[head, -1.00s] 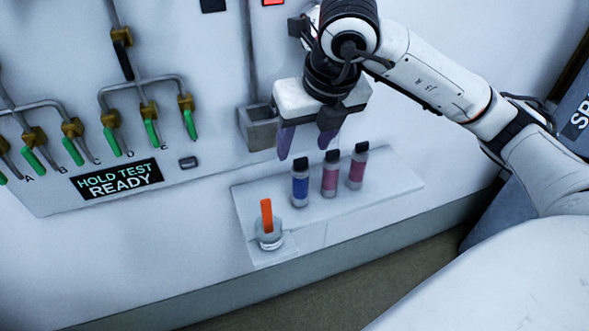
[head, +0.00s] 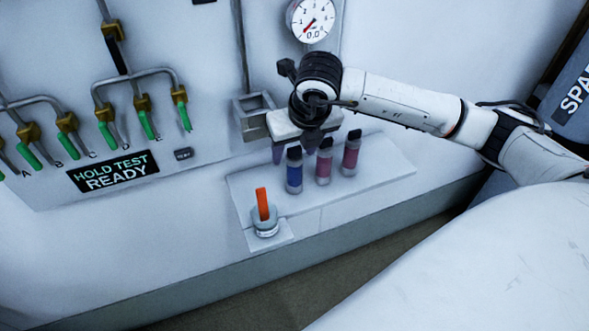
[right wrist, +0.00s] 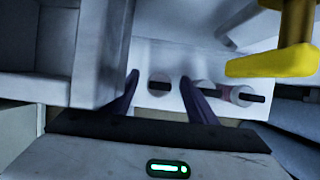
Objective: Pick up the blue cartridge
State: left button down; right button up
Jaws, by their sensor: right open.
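The blue cartridge (head: 294,173) stands upright with a black cap at the left end of a row of three on a white ledge (head: 385,173). My right gripper (head: 296,152) is open, its dark fingers pointing down at the blue cartridge's cap, partly hidden behind the caps. In the right wrist view the end cartridge's round top (right wrist: 159,85) shows between the two fingertips (right wrist: 159,78); its body colour is hidden there. I see no grip on it. My left gripper is not in view.
Two pink cartridges (head: 324,167) (head: 351,158) stand close to the right. A clear vessel with an orange strip (head: 263,206) stands on a lower step in front. A grey open box (head: 250,104) is on the wall at left. A yellow part (right wrist: 275,62) shows in the wrist view.

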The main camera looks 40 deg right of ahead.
grip_shut()
dwell(0.3)
